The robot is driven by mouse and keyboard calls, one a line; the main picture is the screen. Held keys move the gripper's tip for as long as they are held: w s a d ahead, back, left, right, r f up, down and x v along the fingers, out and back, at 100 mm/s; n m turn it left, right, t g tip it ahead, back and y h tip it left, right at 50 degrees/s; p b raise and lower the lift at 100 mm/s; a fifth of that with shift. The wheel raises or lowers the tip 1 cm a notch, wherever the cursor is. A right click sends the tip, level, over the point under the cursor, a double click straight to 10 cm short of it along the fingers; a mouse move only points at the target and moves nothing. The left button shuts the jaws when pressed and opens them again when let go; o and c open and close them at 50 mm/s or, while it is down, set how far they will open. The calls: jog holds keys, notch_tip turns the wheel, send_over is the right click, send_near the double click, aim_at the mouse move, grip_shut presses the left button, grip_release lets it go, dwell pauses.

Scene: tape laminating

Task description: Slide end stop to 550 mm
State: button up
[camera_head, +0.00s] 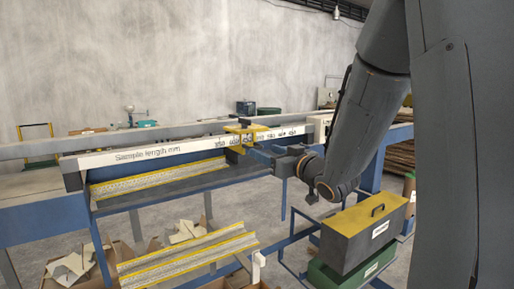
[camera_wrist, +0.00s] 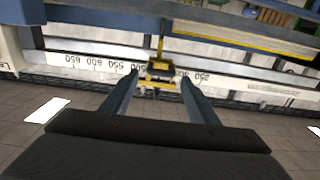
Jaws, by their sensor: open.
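The yellow end stop (camera_head: 245,129) sits on the white length scale (camera_head: 150,154) of the bench, marked "Sample length mm". In the wrist view the end stop (camera_wrist: 160,72) lies between the spread fingers of my gripper (camera_wrist: 159,80). The fingers are open, one on each side; I cannot tell whether either touches it. In that view the numbers 650 to 500 show left of the stop, upside down, and a lower number shows right of it. The marks behind the stop are hidden. In the head view my gripper (camera_head: 256,149) reaches the stop from the front right.
A blue bench frame with yellow-edged trays (camera_head: 160,180) stands below the scale. Cartons with paper scraps (camera_head: 72,268) stand at lower left.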

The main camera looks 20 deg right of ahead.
aim_at(258, 148)
jog(key=p+x, duration=0.1)
jog(key=x, duration=0.4)
jog(key=shift+w+a, duration=0.15)
jog(key=shift+w, duration=0.15)
